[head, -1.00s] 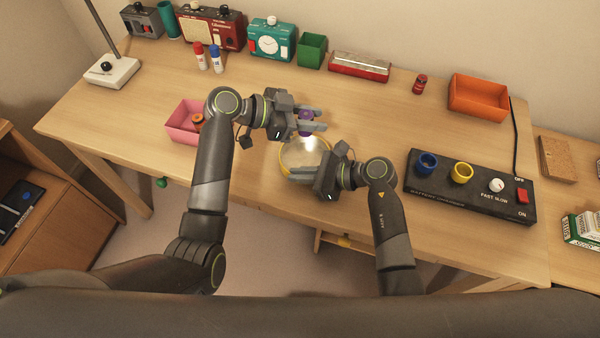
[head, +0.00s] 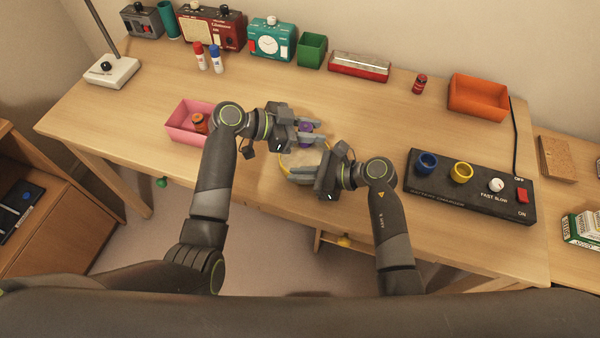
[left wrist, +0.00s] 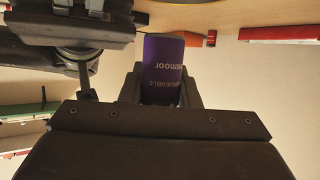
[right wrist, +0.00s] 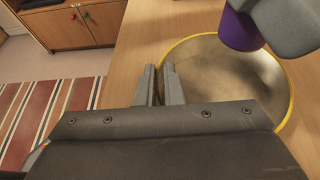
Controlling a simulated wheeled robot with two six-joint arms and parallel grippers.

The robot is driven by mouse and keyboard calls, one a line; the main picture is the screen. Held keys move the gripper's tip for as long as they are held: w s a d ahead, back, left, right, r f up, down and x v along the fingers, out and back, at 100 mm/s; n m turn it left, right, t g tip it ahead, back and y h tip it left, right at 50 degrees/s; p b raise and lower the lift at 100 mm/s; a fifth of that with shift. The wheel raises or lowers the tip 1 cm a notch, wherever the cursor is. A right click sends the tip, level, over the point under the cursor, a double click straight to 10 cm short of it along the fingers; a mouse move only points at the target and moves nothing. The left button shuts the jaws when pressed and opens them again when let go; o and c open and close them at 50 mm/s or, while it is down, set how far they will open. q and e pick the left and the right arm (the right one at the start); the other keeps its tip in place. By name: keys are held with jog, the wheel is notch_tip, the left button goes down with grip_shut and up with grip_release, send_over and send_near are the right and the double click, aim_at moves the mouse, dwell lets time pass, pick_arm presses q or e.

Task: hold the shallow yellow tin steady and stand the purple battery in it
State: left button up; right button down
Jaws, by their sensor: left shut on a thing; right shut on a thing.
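The shallow yellow tin (head: 287,163) sits on the desk, partly hidden by both grippers. My right gripper (right wrist: 160,72) is shut on its rim at the near side; in the head view this gripper (head: 303,174) covers part of the tin. My left gripper (head: 312,134) is shut on the purple battery (head: 304,127). The battery (left wrist: 163,68) stands between its fingers in the left wrist view. In the right wrist view the battery's lower end (right wrist: 240,32) shows over the tin's inside (right wrist: 225,75), towards its far side. I cannot tell whether it touches the floor of the tin.
A pink box (head: 183,131) with an orange battery (head: 199,122) stands left of my left gripper. The black charger panel (head: 470,188) lies to the right. Radios, a clock and bins line the back. The desk's middle right is clear.

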aim_at(310, 161)
pick_arm(q)
jog(key=shift+f, duration=3.85)
pick_arm(e)
jog(key=shift+s+d+f, duration=0.1)
jog(key=shift+s+f, duration=0.05)
jog(key=shift+f, duration=0.2)
pick_arm(q)
jog(key=o, duration=1.1)
jog(key=shift+f, duration=0.15)
jog(key=v, duration=1.2)
jog(key=shift+a, duration=0.1)
pick_arm(e)
jog(key=c, duration=1.5)
grip_release()
jog(key=shift+r, duration=0.1)
jog(key=shift+d, duration=0.1)
